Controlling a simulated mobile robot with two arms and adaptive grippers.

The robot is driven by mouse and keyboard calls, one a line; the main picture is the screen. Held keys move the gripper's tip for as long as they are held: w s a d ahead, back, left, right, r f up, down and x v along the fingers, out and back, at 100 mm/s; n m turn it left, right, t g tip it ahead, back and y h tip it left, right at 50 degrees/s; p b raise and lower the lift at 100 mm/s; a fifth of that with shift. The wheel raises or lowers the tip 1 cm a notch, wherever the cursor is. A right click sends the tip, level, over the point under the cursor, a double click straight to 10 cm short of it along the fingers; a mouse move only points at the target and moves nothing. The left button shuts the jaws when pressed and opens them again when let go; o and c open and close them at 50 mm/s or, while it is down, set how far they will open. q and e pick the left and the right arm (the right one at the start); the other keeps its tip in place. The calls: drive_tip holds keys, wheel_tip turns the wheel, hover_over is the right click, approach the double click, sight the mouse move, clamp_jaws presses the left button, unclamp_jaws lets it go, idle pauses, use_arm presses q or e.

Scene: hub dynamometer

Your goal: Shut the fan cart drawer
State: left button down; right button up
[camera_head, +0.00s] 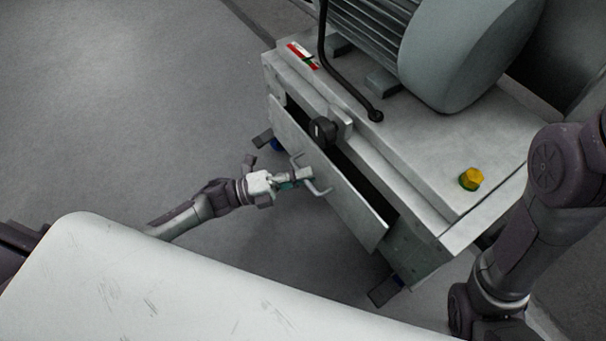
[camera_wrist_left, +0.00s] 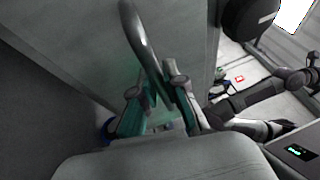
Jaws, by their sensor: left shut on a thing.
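The fan cart (camera_head: 420,170) stands at the upper right in the head view, a pale grey metal cart. Its drawer (camera_head: 345,200) is partly open, with a dark gap showing behind the drawer front. A metal bar handle (camera_head: 321,190) sticks out from the drawer front; it also shows in the left wrist view (camera_wrist_left: 140,35). My left gripper (camera_head: 300,178) is shut on the handle. In the left wrist view its teal fingers (camera_wrist_left: 155,105) are on both sides of the bar. My right arm is at the right edge of the head view; its gripper is out of frame.
A large grey fan motor (camera_head: 440,50) sits on the cart top. A black knob (camera_head: 322,131) is above the drawer, and a yellow knob (camera_head: 471,179) is at the cart's near corner. A pale surface (camera_head: 170,285) fills the foreground. The floor (camera_head: 110,110) at left is clear.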

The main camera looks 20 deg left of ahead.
sight(317, 169)
use_arm(q)
drive_tip(key=shift+w+d+b, duration=0.25)
drive_tip(key=shift+w+d, duration=0.35)
drive_tip(key=shift+w, duration=0.2)
drive_tip(key=shift+w+d+b, duration=0.2)
drive_tip(key=shift+w+d, duration=0.35)
drive_tip(key=shift+w, duration=0.25)
drive_tip(key=c, duration=1.2)
unclamp_jaws()
drive_tip(key=shift+d, duration=0.1)
drive_tip(key=v, duration=1.2)
